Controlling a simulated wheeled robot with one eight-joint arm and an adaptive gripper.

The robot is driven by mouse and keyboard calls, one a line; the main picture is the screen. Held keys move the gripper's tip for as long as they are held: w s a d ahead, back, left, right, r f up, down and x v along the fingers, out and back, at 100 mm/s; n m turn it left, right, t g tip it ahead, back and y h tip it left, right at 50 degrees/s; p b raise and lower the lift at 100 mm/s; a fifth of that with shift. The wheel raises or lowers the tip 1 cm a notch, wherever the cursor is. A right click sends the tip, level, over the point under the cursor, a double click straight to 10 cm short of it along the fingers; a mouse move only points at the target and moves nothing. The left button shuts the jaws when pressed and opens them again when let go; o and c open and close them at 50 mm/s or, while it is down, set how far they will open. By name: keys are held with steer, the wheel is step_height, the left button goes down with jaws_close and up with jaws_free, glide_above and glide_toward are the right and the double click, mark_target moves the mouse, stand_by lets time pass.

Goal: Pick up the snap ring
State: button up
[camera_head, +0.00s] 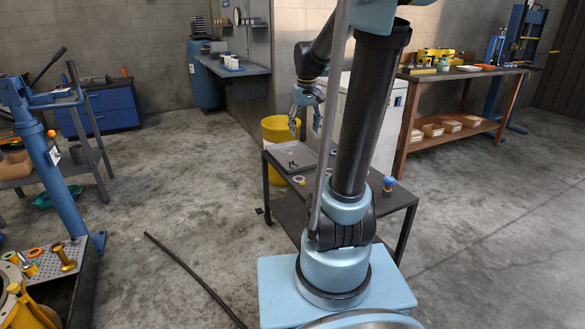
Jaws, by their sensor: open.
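My gripper (305,130) is open and points down, in the air above the far end of the dark metal table (399,197). Nothing shows between its fingers. A grey tray (283,151) on the table lies below it, with small dark pieces (293,165) inside. A small pale ring-shaped piece (299,180) lies on the table just in front of the tray. I cannot tell at this size which of these is the snap ring. My arm hides the middle of the table.
A yellow bin (277,130) stands behind the table. A small blue and yellow part (388,183) sits at its right. A wooden bench (465,133) with boxes stands at the right. A perforated plate (52,262) with colored rings is at the lower left. Open floor lies left.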

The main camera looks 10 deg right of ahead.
steer(key=w+f+n, duration=0.1)
steer(key=w+f, duration=0.2)
steer(key=w, duration=1.5)
steer(key=g, duration=0.1)
glide_toward(292, 165)
steer(key=shift+n, duration=0.4)
step_height(292, 165, down, 7)
steer(key=shift+r, duration=0.1)
jaws_close()
